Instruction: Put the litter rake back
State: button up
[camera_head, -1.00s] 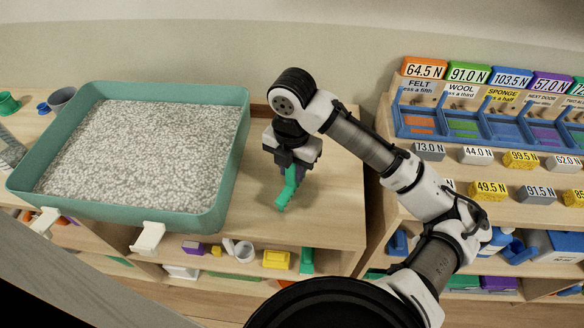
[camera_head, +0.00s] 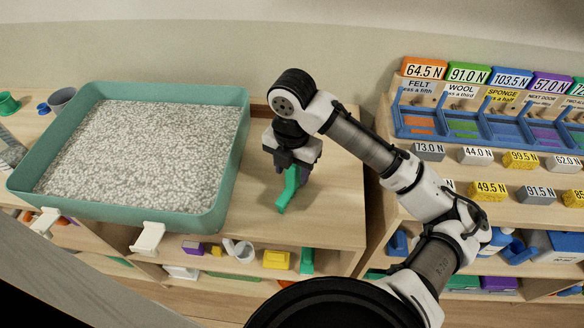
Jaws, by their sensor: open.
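A green tool, which looks like the litter rake (camera_head: 288,190), is on the wooden shelf top to the right of the litter tray. My gripper (camera_head: 293,172) points down right over it, with its fingers open about the rake's upper part. The fingers and the gripper body hide part of the rake, and I cannot tell whether they touch it. The teal litter tray (camera_head: 128,211) is filled with grey-white granules and stands left of my gripper.
The wooden top (camera_head: 335,205) around the rake is mostly clear. White brackets (camera_head: 148,238) stick out at the tray's front. A lower shelf holds a yellow block (camera_head: 276,259) and other small items. A rack of labelled bins (camera_head: 480,125) and weight blocks stands at the right.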

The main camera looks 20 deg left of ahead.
notch_tip(320, 180, up, 12)
jog(key=shift+f, duration=0.1)
jog(key=shift+s, duration=0.1)
dwell(0.6)
